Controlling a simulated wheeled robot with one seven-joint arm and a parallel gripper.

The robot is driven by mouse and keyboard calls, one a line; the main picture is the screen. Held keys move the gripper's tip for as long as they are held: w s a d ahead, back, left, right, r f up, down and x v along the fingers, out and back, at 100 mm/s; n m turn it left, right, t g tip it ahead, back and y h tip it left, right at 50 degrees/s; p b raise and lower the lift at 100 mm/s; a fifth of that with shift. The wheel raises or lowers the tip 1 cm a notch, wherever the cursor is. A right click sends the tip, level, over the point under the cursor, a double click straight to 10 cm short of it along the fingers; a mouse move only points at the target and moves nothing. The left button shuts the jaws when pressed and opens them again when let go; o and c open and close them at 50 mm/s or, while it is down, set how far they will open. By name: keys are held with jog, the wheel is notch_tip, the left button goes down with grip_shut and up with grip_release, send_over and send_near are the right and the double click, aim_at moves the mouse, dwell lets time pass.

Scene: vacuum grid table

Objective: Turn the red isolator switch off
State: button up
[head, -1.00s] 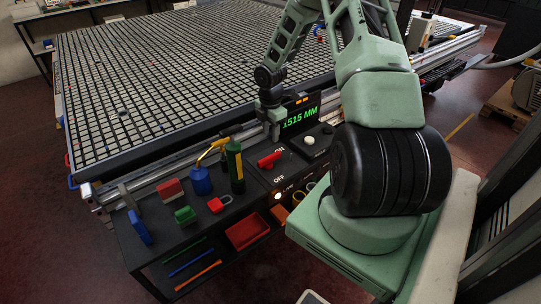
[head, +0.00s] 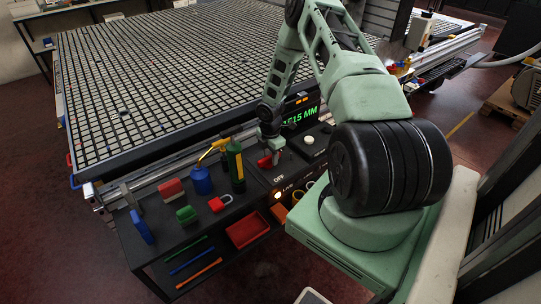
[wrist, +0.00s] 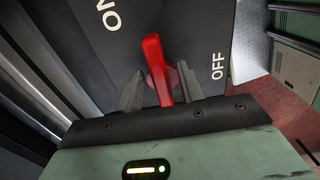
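The red isolator switch (head: 264,162) sits on the dark panel at the front of the grid table, partly hidden by my gripper in the head view. In the wrist view, the red handle (wrist: 157,68) stands between my two fingers, with the ON label at upper left and the OFF label (wrist: 218,66) at right. My gripper (wrist: 158,82) is open, one finger on each side of the handle, with a visible gap on both sides. In the head view my gripper (head: 274,150) is down at the switch.
A green bottle (head: 235,165), a blue can (head: 201,181), a red padlock (head: 220,204) and coloured blocks stand on the bench left of the panel. A pale round knob (head: 309,140) and a green-lit display (head: 303,117) are close to my gripper's right.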

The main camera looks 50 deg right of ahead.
grip_shut()
jog(key=shift+m, duration=0.4)
jog(key=m, duration=0.1)
jog(key=m+b, duration=0.1)
jog(key=m, duration=0.1)
jog(key=shift+s+a+m, duration=0.15)
jog(key=shift+s+m, duration=0.1)
jog(key=shift+m, duration=0.05)
jog(key=m+b, duration=0.1)
jog(key=m, duration=0.3)
jog(key=shift+s+a+b, duration=0.2)
jog(key=shift+b, duration=0.15)
jog(key=m, duration=0.3)
jog(key=m+b, duration=0.1)
jog(key=m, duration=0.1)
jog(key=shift+s+a, duration=0.1)
jog(key=shift+a, duration=0.2)
jog(key=shift+a+m+b, duration=0.15)
jog(key=shift+m+b, duration=0.2)
jog(key=shift+m, duration=0.8)
jog(key=shift+a+m+b, duration=0.15)
jog(key=shift+m+b, duration=0.15)
jog(key=shift+m, duration=0.85)
